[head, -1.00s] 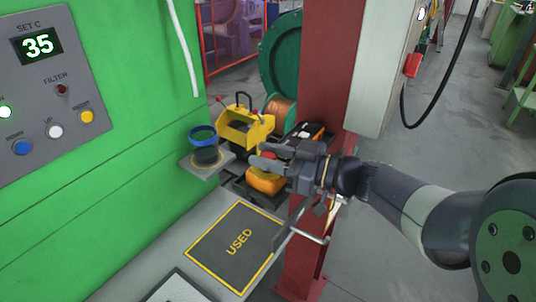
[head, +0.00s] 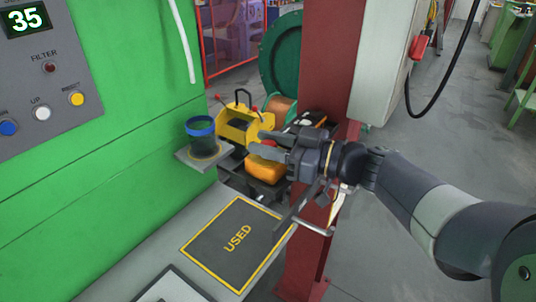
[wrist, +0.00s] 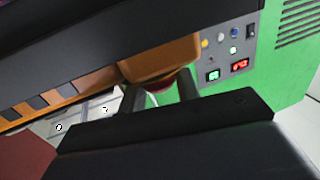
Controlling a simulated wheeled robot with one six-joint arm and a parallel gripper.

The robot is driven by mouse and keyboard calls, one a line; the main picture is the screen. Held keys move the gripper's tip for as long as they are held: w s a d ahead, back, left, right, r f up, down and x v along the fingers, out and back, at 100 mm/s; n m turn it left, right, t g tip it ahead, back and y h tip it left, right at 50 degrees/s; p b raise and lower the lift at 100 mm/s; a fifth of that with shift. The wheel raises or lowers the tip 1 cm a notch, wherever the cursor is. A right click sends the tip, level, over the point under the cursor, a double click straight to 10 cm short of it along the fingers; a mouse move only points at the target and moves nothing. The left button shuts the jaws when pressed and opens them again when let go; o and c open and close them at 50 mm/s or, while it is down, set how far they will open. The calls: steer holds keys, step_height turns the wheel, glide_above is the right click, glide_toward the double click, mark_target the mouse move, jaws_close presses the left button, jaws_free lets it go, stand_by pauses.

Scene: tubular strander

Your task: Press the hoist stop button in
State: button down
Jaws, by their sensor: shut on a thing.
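An orange pendant box (head: 266,150) hangs or stands beside the red column, with a red stop button (head: 268,143) on it. My gripper (head: 266,144) reaches in from the right, its fingers on either side of the red button. In the wrist view the orange box (wrist: 160,55) is at the top middle and the red button (wrist: 161,84) lies between my two fingers. The fingers are closed on the button. Its depth is partly hidden by my fingers, and I cannot tell whether it is pressed in.
A red column (head: 325,100) stands right behind my gripper. A blue-rimmed cup (head: 201,135) sits on a small ledge of the green machine. A yellow device (head: 243,126) is behind. A dark mat marked USED (head: 236,238) lies on the grey bench in front.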

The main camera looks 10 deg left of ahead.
steer(key=shift+s+f+b, duration=0.1)
steer(key=shift+f+b, duration=0.3)
steer(key=shift+b, duration=0.95)
steer(key=c, duration=1.5)
jaws_free()
steer(key=o, duration=0.5)
steer(key=shift+r, duration=0.15)
steer(key=shift+c, duration=0.2)
steer(key=shift+d, duration=0.1)
steer(key=s+d+b, duration=0.1)
steer(key=s+d, duration=0.1)
steer(key=d, duration=0.8)
steer(key=shift+d+b, duration=0.25)
steer(key=shift+b, duration=0.1)
steer(key=shift+w, duration=0.1)
